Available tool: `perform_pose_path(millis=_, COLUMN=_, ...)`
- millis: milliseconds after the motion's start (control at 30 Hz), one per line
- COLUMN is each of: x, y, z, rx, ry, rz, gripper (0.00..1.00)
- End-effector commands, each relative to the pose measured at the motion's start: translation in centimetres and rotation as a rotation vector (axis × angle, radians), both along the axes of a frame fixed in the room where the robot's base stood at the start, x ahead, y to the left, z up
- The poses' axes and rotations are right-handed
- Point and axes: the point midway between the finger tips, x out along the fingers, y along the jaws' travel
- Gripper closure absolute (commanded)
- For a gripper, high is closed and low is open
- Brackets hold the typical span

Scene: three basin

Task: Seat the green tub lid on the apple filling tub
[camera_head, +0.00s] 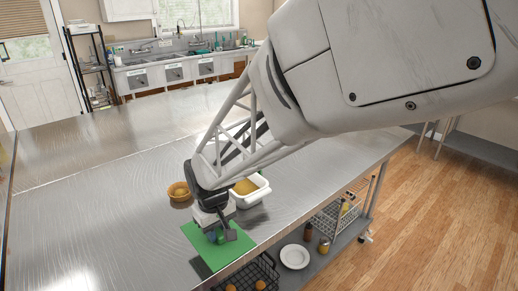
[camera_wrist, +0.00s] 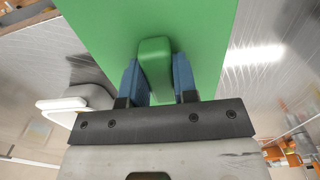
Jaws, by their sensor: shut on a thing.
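The green tub lid (camera_head: 203,252) is a flat green sheet at the front edge of the metal table in the head view. In the wrist view the lid (camera_wrist: 215,40) fills the upper middle, with a raised green handle (camera_wrist: 155,66). My gripper (camera_head: 219,237) is shut on this handle, with one blue finger on each side in the wrist view. A dark shadow by the lid's left corner suggests it is held above the table. The apple filling tub (camera_head: 262,192), white with yellow-brown filling, stands behind and right of the lid, uncovered and partly hidden by my arm.
An orange-brown bowl (camera_head: 179,191) stands left of the tub. The metal table (camera_head: 90,225) is clear to the left. Below are a dark wire basket (camera_head: 262,272), a white plate (camera_head: 294,256), jars and a wire rack (camera_head: 330,220) on a lower shelf.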

Motion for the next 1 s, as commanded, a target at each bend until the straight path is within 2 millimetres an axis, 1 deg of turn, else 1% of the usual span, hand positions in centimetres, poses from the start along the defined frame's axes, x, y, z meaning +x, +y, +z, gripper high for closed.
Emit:
perform_pose_path(millis=33, x=1.5, y=0.1, z=0.4, rx=-0.001, ry=0.001, rz=-0.005, gripper=0.96)
perform_pose_path(millis=167, x=5.4, y=0.3, z=1.5, rx=0.000, ry=0.000, rz=-0.009, gripper=0.96)
perform_pose_path(millis=200, x=6.7, y=0.3, z=2.0, rx=0.000, ry=0.000, rz=-0.010, gripper=0.96)
perform_pose_path(millis=267, x=8.8, y=0.3, z=2.5, rx=0.001, ry=-0.001, rz=-0.011, gripper=0.96)
perform_pose_path(millis=500, x=16.8, y=-0.5, z=4.8, rx=0.001, ry=-0.001, rz=-0.018, gripper=0.96)
perform_pose_path(millis=600, x=19.8, y=-1.1, z=5.6, rx=0.001, ry=-0.001, rz=-0.020, gripper=0.96)
perform_pose_path(millis=700, x=22.2, y=-1.6, z=6.2, rx=0.000, ry=0.000, rz=-0.021, gripper=0.96)
perform_pose_path(millis=800, x=24.0, y=-2.2, z=6.7, rx=0.001, ry=-0.001, rz=-0.022, gripper=0.96)
perform_pose_path(millis=900, x=25.1, y=-2.5, z=7.0, rx=0.000, ry=0.000, rz=-0.022, gripper=0.96)
perform_pose_path(millis=1000, x=25.7, y=-2.7, z=7.2, rx=0.000, ry=0.000, rz=-0.022, gripper=0.96)
